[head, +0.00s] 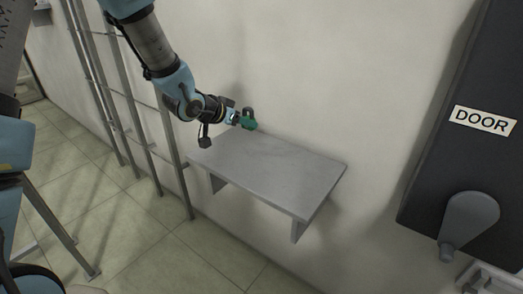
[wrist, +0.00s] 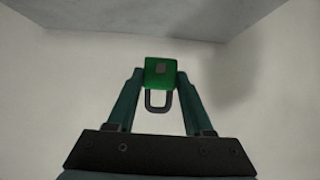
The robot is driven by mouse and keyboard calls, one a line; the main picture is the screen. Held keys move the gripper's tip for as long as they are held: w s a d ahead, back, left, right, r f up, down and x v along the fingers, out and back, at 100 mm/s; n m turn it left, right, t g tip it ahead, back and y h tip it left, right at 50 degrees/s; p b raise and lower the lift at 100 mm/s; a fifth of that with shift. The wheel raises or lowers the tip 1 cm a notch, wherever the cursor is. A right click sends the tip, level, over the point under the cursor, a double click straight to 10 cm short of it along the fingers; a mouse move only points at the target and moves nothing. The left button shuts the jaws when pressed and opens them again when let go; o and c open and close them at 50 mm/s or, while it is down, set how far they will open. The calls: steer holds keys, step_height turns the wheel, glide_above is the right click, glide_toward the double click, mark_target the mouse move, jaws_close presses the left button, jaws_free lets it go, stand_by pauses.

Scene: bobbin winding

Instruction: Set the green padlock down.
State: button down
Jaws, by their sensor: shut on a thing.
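The green padlock (head: 249,124) has a green body and a dark shackle. In the head view it is at the end of my gripper (head: 238,119), near the wall and over the back left part of the grey shelf (head: 270,166). Whether it touches the shelf I cannot tell for sure; it looks to be above it. In the wrist view the padlock (wrist: 160,72) sits between the two fingertips of my gripper (wrist: 160,78), which is shut on its body. Its shackle hangs toward the palm in that view.
The shelf top is otherwise bare. A metal rack (head: 125,95) stands against the wall left of the shelf. A dark panel (head: 450,165) with a DOOR label (head: 485,121) and a grey handle (head: 469,218) is at the right. Tiled floor (head: 130,235) lies below.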

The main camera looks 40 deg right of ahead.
mark_target(245, 156)
step_height(245, 156, down, 9)
steer(key=shift+r+p, duration=0.2)
steer(key=shift+p, duration=0.3)
steer(key=shift+f, duration=0.1)
steer(key=shift+c, duration=1.5)
jaws_free()
steer(key=shift+r, duration=0.25)
steer(key=b+v, duration=0.1)
steer(key=v, duration=1.1)
steer(key=shift+b, duration=0.3)
steer(key=shift+a, duration=0.15)
